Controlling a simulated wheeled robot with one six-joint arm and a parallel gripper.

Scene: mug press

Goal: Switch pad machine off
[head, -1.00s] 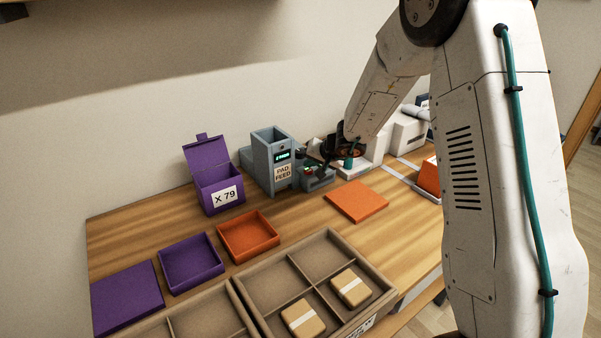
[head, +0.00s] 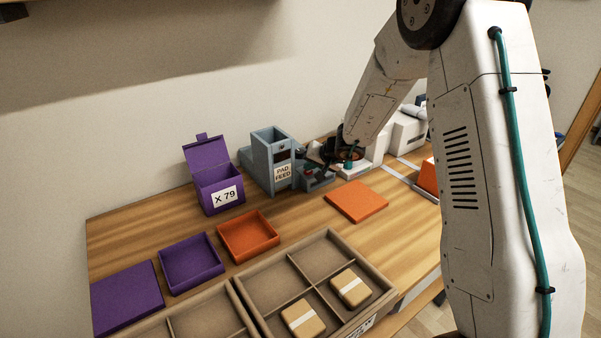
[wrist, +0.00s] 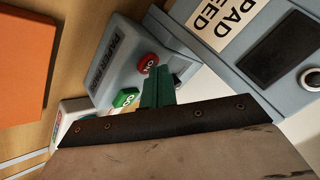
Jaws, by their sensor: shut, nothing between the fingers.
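The pad machine (head: 271,160) is a blue-grey box labelled PAD FEED at the back of the table. Its display (head: 282,155) is dark, and the dark screen also shows in the wrist view (wrist: 284,48). A low control box (wrist: 125,60) beside it carries a red button (wrist: 148,63) and a green button (wrist: 126,97). My gripper (wrist: 160,76) is shut and empty, its teal fingertips right next to the red button. I cannot tell whether they touch it. In the head view the fingertips are hard to make out among the dark wrist parts.
A purple open-lidded box (head: 216,185) marked X 79 stands left of the machine. An orange plate (head: 357,201) lies in front. Purple and orange trays and a divided brown crate (head: 335,240) fill the front. White equipment (head: 405,130) stands behind my arm.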

